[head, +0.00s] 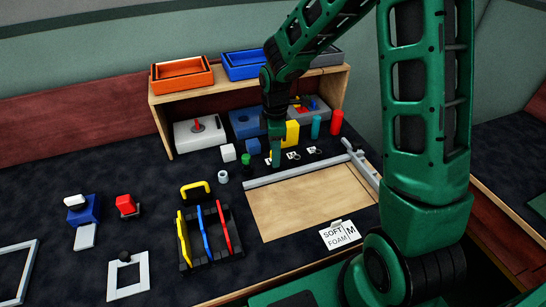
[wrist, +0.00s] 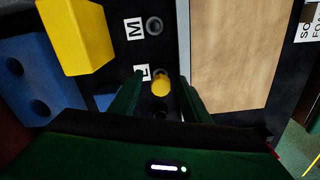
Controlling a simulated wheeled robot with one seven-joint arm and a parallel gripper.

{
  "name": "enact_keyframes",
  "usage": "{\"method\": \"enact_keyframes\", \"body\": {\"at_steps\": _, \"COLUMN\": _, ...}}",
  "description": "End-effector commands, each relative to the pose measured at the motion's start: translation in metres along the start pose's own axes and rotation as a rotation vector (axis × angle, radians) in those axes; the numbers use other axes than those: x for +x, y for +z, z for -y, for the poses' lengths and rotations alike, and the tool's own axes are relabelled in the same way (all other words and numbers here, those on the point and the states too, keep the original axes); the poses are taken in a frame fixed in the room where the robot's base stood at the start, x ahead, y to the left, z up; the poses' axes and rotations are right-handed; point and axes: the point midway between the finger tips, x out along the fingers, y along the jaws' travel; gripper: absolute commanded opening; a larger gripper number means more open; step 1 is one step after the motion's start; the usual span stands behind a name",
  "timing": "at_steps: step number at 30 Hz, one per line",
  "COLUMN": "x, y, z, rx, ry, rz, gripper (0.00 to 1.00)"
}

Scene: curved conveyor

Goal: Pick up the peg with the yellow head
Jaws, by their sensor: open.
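The peg's yellow head (wrist: 160,82) shows in the wrist view beside a small card marked L (wrist: 141,73). My gripper (wrist: 159,98) is open, with one finger on each side of the yellow head as seen from above. I cannot tell whether the fingers touch it or how far down they reach. The peg's shaft is hidden below the head. In the head view my gripper (head: 277,158) points down at the front of the wooden shelf, and I cannot make out the peg there.
A yellow block (head: 292,133) stands close to my gripper, also seen in the wrist view (wrist: 76,36). A blue block with holes (wrist: 32,80) lies left. A ring by the M card (wrist: 155,26) is near. The wooden shelf (head: 160,121) stands behind; a wooden board (head: 300,202) lies in front.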

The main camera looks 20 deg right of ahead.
Motion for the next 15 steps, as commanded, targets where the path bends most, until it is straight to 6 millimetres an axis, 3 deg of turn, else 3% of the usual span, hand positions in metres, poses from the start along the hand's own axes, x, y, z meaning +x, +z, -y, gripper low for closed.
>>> {"method": "enact_keyframes", "body": {"at_steps": 3, "x": 0.0089, "y": 0.0001, "z": 0.0001, "rx": 0.0, "ry": 0.0, "rz": 0.0, "gripper": 0.43}}
{"method": "enact_keyframes", "body": {"at_steps": 11, "x": 0.0101, "y": 0.0001, "z": 0.0001, "rx": 0.0, "ry": 0.001, "rz": 0.0, "gripper": 0.41}}
{"method": "enact_keyframes", "body": {"at_steps": 15, "x": 0.0101, "y": 0.0001, "z": 0.0001, "rx": 0.0, "ry": 0.001, "rz": 0.0, "gripper": 0.07}}
